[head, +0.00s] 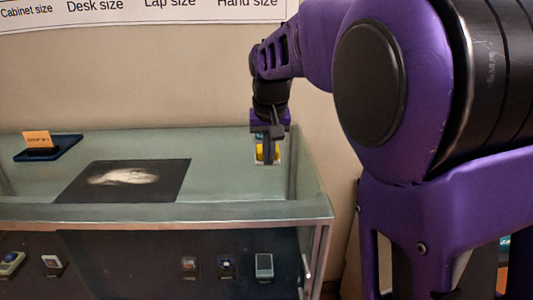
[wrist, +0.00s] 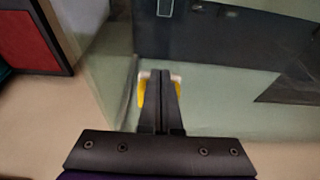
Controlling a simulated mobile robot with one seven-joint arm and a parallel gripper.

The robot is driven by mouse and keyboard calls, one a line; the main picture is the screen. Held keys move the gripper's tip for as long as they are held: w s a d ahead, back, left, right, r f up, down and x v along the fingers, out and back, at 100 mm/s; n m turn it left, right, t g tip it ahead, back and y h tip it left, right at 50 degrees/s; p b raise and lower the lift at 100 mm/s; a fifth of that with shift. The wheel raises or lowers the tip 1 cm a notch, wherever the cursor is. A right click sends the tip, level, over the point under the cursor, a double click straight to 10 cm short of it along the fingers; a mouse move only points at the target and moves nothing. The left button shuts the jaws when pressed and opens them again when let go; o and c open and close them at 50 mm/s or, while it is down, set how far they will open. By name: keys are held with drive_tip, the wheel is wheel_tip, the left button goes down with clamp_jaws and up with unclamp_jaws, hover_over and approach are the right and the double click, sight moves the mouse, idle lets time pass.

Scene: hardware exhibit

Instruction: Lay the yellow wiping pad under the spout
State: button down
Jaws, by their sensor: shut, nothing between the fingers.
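My gripper (head: 268,157) is low over the right end of the glass case top, its fingers pointing down. In the wrist view its fingers (wrist: 161,74) are together with no gap. A small yellow and white thing, which looks like the yellow wiping pad (head: 276,154), is at the fingertips at the case's right end. In the wrist view the yellow pad (wrist: 142,96) shows on both sides of the fingers, which hide its middle. I cannot tell whether the fingers touch it. I cannot make out a spout in either view.
The glass case top (head: 225,180) has free room in the middle. A black sheet with a pale picture (head: 100,195) lies left of centre. A dark blue tray (head: 67,146) with an orange card (head: 38,139) is at the far left. Several small exhibits sit inside the case below.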

drive_tip(key=shift+w+r+p, duration=0.2)
drive_tip(key=shift+w+p, duration=0.15)
drive_tip(key=shift+p, duration=0.15)
drive_tip(key=shift+w+p, duration=1)
drive_tip(key=shift+w, duration=0.1)
drive_tip(key=shift+w+f, duration=0.2)
drive_tip(key=shift+w, duration=0.4)
drive_tip(key=shift+s, duration=0.15)
